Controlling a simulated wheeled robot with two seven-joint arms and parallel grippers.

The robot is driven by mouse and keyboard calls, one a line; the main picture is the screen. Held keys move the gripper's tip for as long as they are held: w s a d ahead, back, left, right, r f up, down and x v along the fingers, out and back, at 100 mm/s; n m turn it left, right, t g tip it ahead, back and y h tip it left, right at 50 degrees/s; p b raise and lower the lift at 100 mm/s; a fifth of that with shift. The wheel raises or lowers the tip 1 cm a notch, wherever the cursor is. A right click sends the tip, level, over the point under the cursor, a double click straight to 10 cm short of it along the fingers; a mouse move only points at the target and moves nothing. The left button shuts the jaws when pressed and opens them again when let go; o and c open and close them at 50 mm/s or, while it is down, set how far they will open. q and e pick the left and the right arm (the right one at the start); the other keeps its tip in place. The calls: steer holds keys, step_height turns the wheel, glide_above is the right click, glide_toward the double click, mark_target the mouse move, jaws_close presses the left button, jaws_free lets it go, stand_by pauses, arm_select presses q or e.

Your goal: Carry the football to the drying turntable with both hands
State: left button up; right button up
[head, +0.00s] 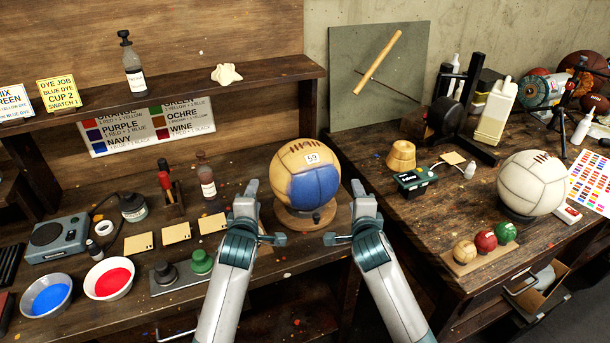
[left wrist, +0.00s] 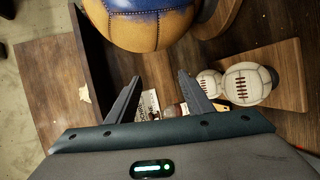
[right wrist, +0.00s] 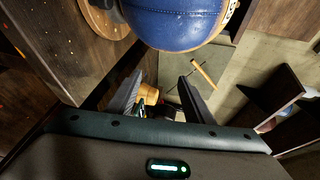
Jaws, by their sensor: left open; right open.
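The football (head: 306,172) is a tan leather ball with a blue painted lower front, dark laces on top and a white tag reading 59. It sits on a dark ring over a round wooden disc (head: 305,222) on the left bench. My left gripper (head: 250,190) is open beside its left, my right gripper (head: 362,190) open beside its right. Both look empty and apart from it. The ball also shows at the top of the left wrist view (left wrist: 150,32) and right wrist view (right wrist: 178,28), beyond the fingertips. I cannot tell which support is the drying turntable.
On the right bench, a white ball (head: 532,182) sits on a dark stand, near a small black-green box (head: 414,181) and three small sample balls (head: 485,240). Dye bowls (head: 108,279), cards and bottles crowd the left bench. A shelf (head: 200,92) runs behind the football.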

arm_select(q)
steer(key=d+x, duration=0.1)
steer(key=x, duration=1.2)
steer(key=shift+d, duration=0.25)
arm_select(e)
steer(key=a+x, duration=0.1)
steer(key=x, duration=1.2)
steer(key=shift+a, duration=0.2)
arm_select(q)
steer(key=shift+d, duration=0.35)
arm_select(e)
steer(key=shift+a, duration=0.35)
